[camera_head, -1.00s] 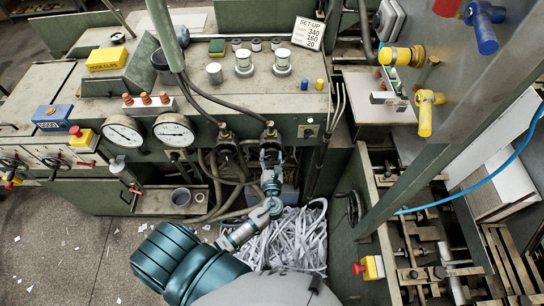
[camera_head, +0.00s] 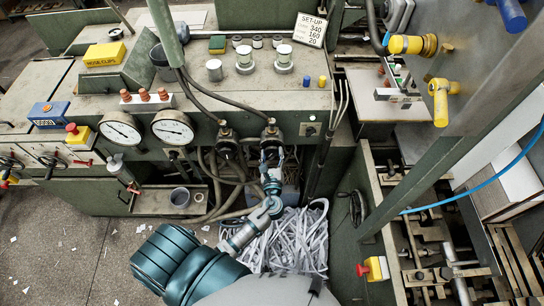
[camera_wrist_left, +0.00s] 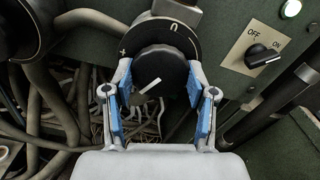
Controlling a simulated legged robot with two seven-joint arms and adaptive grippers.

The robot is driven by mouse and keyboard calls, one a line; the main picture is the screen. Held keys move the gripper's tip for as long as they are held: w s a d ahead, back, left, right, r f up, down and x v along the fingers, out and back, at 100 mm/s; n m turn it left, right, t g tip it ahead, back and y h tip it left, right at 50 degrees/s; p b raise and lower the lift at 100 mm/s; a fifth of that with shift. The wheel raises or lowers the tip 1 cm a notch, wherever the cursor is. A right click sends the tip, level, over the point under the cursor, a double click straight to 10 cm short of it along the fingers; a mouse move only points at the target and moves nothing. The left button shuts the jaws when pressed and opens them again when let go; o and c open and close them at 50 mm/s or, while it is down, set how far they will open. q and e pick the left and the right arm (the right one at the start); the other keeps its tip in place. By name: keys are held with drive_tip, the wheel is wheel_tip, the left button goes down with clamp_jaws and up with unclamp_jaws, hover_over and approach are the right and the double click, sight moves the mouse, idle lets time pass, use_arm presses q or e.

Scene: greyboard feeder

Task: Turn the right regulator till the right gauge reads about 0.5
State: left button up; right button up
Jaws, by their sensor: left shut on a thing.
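The right regulator (camera_head: 271,133) sits on the front of the green machine; in the left wrist view its black knob (camera_wrist_left: 160,72) with a white pointer line fills the space between the fingers. My left gripper (camera_head: 271,155) is shut on this knob, and its blue-padded fingers also show in the left wrist view (camera_wrist_left: 159,95). The left regulator (camera_head: 227,136) is beside it. The right gauge (camera_head: 173,131) and the left gauge (camera_head: 121,130) have white dials; the needle values are too small to read surely. My right gripper is not in view.
Dark hoses (camera_head: 213,170) hang below the regulators. A bin of white paper strips (camera_head: 300,243) stands under my arm. An OFF/ON switch (camera_wrist_left: 263,55) is right of the knob. A metal post (camera_head: 440,150) and a yellow handle (camera_head: 440,100) are at the right.

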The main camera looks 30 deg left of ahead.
use_arm(q)
drive_tip(key=n+b, duration=0.1)
drive_tip(key=n, duration=0.1)
drive_tip(key=n+b, duration=0.1)
drive_tip(key=n, duration=0.1)
drive_tip(key=shift+f+n+b, duration=0.3)
drive_tip(key=shift+f, duration=0.05)
drive_tip(key=n+b, duration=0.2)
drive_tip(key=n, duration=0.2)
drive_tip(key=shift+n+b, duration=0.3)
drive_tip(key=shift+b, duration=0.05)
drive_tip(key=n+b, duration=0.2)
drive_tip(key=n, duration=0.2)
drive_tip(key=shift+b, duration=0.3)
drive_tip(key=shift+n+b, duration=0.9)
drive_tip(key=shift+n, duration=1.1)
drive_tip(key=o, duration=1.2)
drive_tip(key=shift+c, duration=0.2)
drive_tip(key=shift+w+r, duration=0.1)
drive_tip(key=shift+r, duration=0.1)
